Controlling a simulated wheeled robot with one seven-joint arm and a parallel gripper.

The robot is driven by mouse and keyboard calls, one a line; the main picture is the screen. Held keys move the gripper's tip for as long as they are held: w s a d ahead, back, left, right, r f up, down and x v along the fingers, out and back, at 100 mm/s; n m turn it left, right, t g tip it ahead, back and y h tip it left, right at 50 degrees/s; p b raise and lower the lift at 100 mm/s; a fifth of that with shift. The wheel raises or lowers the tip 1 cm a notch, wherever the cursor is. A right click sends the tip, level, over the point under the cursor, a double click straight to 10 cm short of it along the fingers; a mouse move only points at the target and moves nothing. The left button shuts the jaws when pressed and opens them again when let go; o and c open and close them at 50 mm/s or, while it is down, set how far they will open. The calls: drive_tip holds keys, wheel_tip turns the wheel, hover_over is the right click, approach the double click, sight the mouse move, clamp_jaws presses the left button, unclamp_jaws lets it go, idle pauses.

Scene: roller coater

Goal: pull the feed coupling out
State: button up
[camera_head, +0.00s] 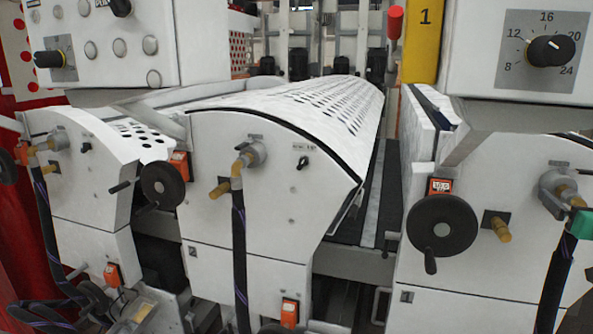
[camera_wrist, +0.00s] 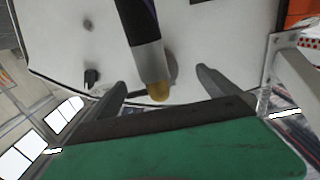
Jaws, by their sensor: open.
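A feed coupling, a brass elbow with a grey collar and black hose, is on the right unit's white side panel at the right edge of the head view (camera_head: 562,190). In the wrist view, the dark hose and grey sleeve ending in a brass tip (camera_wrist: 158,91) lie between my fingers. My gripper (camera_wrist: 160,78) is open, with one dark finger on either side and visible gaps to both. Its green part (camera_head: 582,224) shows beside the coupling in the head view.
Similar couplings with hoses are on the middle unit (camera_head: 245,158) and left unit (camera_head: 50,145). Left of the right coupling are a black handwheel (camera_head: 441,230) and a brass stub (camera_head: 497,225). A control box (camera_head: 480,50) overhangs above.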

drive_tip(key=shift+c, duration=0.4)
clamp_jaws()
idle(0.8)
drive_tip(key=shift+s, duration=0.1)
drive_tip(key=shift+b+v, duration=1.9)
drive_tip(key=shift+v, duration=1.05)
drive_tip(key=shift+s, duration=0.1)
drive_tip(key=b+v, duration=0.1)
drive_tip(key=v, duration=0.1)
drive_tip(key=shift+s+a+r+b, duration=0.1)
drive_tip(key=shift+s+a+b, duration=0.05)
drive_tip(key=shift+s+b, duration=0.2)
